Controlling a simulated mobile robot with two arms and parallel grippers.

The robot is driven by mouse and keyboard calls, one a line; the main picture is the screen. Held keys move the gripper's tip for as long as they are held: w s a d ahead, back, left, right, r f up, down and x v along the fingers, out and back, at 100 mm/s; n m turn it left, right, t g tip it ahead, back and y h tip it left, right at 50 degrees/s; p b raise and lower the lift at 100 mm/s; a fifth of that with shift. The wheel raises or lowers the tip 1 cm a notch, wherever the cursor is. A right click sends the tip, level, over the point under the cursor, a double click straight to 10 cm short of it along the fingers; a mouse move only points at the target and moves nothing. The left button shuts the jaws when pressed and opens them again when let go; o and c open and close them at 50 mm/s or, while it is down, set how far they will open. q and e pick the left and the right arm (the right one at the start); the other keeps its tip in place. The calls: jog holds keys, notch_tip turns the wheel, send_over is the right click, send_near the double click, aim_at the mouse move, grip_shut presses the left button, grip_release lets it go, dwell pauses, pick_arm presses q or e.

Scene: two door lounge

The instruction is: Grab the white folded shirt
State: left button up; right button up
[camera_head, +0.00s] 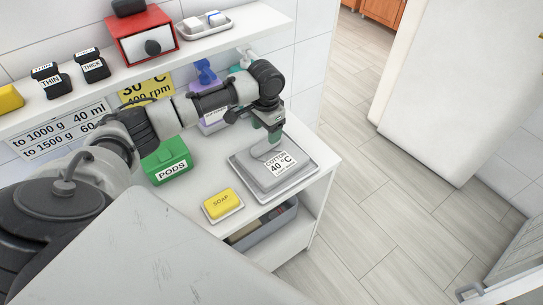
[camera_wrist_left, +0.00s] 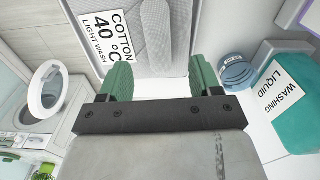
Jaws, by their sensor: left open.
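A folded shirt (camera_head: 257,171), light grey-white in the picture, lies on a grey tray (camera_head: 270,199) on the white counter. A white label reading COTTON 40 °C lies on its right side. My left gripper (camera_head: 273,133) is above the tray's far edge, open and empty. In the left wrist view, the shirt (camera_wrist_left: 165,30) shows beyond and between the green fingertips (camera_wrist_left: 161,76). I cannot tell whether the fingertips touch the shirt. My right gripper is not in view.
A yellow soap (camera_head: 221,203) and green PODS box (camera_head: 167,164) stand left of the tray. A teal washing liquid bottle (camera_wrist_left: 289,110) is near the gripper. A shelf (camera_head: 150,70) with a red box (camera_head: 141,35) hangs above. Open floor lies to the right.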

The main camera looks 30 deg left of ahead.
aim_at(266, 143)
pick_arm(q)
jog(key=f, duration=0.3)
jog(key=f+p, duration=0.1)
jog(key=shift+s+f, duration=0.25)
jog(key=shift+c, duration=0.2)
grip_shut()
